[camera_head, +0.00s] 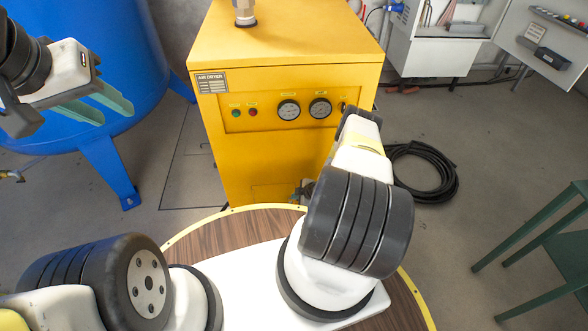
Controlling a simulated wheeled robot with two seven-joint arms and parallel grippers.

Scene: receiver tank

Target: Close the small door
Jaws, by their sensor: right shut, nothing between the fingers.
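I cannot tell for sure which panel is the small door. A faint rectangular outline (268,193) also shows low on the front of the yellow air dryer (228,150). My left gripper (118,116) is open and empty at the upper left, in front of the blue tank. My right arm reaches toward the dryer's front. Most of its gripper (304,189) is hidden behind the forearm; only a small dark part shows, low before the dryer, and whether it touches is unclear.
The blue tank (110,45) stands on legs at the left. A coiled black hose (440,176) lies on the floor right of the dryer. A green stool or frame (535,238) stands at the right edge. Grey floor between them is free.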

